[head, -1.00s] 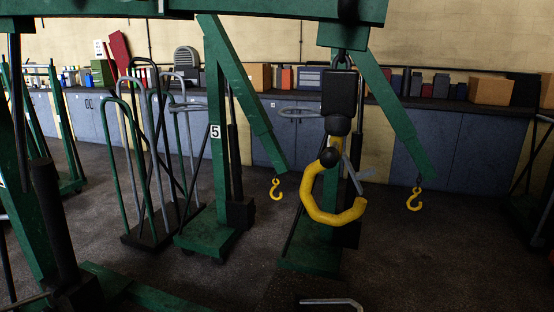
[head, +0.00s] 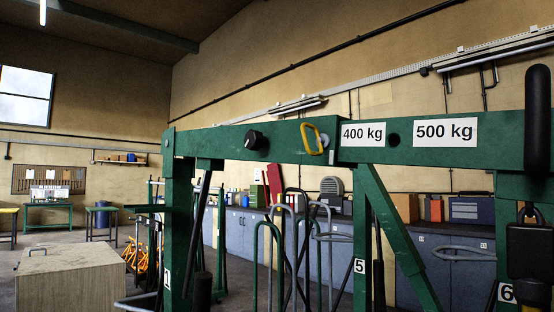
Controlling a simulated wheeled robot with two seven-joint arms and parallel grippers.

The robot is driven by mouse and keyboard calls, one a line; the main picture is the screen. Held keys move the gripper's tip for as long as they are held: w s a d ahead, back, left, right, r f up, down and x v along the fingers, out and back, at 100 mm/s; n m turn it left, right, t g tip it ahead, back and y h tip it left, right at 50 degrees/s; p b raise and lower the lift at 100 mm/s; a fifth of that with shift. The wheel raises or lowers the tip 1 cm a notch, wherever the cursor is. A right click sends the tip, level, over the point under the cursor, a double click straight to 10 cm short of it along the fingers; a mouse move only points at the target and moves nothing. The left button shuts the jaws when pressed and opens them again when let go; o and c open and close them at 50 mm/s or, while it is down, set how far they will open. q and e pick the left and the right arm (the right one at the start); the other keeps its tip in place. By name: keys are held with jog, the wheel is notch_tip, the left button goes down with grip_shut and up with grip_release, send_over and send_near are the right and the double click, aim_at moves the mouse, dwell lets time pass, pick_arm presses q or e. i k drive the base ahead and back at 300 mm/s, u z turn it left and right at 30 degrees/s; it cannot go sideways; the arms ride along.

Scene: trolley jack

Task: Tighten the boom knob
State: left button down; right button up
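A black round knob (head: 255,140) sits on the left part of a green boom (head: 290,137) in the head view. A yellow clip (head: 313,139) is on the boom to the right of the knob. The boom carries white labels, "400 kg" (head: 363,134) and "500 kg" (head: 446,132), with a dark hole between them. Neither of my grippers is in view.
Green jack posts marked 1 (head: 168,275), 5 (head: 360,266) and 6 (head: 507,292) stand nearby. A wooden box (head: 72,280) is at the lower left. A cabinet row (head: 460,270) lines the back wall, with bent metal handles (head: 265,260) in front.

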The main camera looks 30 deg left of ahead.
aim_at(254, 140)
jog(key=u, duration=2.5)
jog(key=i, duration=2.15)
jog(key=z, duration=2.85)
